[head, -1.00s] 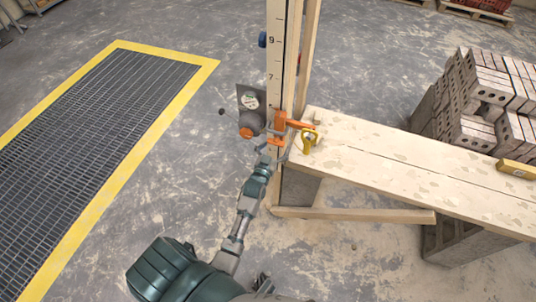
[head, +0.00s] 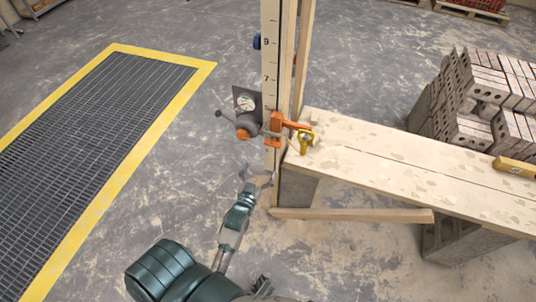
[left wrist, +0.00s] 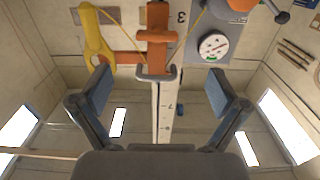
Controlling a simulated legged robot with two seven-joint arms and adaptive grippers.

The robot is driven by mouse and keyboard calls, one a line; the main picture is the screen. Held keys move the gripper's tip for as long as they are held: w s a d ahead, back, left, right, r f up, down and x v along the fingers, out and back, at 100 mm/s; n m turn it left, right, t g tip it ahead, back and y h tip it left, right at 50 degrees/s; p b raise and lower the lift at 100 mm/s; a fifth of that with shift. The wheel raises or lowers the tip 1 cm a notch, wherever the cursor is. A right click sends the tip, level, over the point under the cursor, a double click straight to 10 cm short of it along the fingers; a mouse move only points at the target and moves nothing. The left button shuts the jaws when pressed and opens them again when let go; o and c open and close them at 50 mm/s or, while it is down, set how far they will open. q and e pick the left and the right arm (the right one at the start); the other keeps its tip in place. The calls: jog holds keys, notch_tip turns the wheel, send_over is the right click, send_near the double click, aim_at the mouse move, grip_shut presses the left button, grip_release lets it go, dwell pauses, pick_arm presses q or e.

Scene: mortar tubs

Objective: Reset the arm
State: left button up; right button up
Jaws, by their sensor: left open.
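My left gripper (head: 257,178) is just below the orange clamp, close to the upright gauge post (head: 269,62). In the left wrist view the left gripper (left wrist: 158,90) has its two fingers spread wide with nothing held between them. The orange clamp (head: 275,130) sits on the post, with a grey device with a round dial (head: 246,102) beside it on the left. The clamp also shows beyond the fingertips in the left wrist view (left wrist: 157,30). My right gripper is not in view.
A yellow tool (head: 304,141) hangs at the clamp's right, by the end of a wooden plank (head: 400,165) on blocks. A brick stack (head: 490,90) stands at right. A yellow-edged floor grate (head: 95,130) lies left; bare floor lies between.

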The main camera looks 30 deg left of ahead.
pick_arm(q)
jog(key=s+d+f+m+g+h, duration=0.1)
jog(key=s+d+f+g, duration=0.2)
jog(key=f, duration=0.5)
jog(key=s+d+f+m+g+h, duration=0.1)
jog(key=s+d+f+g+h, duration=0.15)
jog(key=f, duration=0.55)
jog(key=s+d+f+m+g+h, duration=0.1)
jog(key=s+d+f+g, duration=0.15)
jog(key=f, duration=0.55)
jog(key=s+d+f+m+g, duration=0.1)
jog(key=s+d+f+g, duration=0.1)
jog(key=s+f+g, duration=0.2)
jog(key=s+d+f+g, duration=0.2)
jog(key=s+f+g, duration=0.1)
jog(key=s+f, duration=0.8)
jog(key=s, duration=0.5)
jog(key=shift+s+f+m+g+p, duration=0.3)
jog(key=shift+s+m+g+p, duration=0.05)
jog(key=shift+m+g+p, duration=0.05)
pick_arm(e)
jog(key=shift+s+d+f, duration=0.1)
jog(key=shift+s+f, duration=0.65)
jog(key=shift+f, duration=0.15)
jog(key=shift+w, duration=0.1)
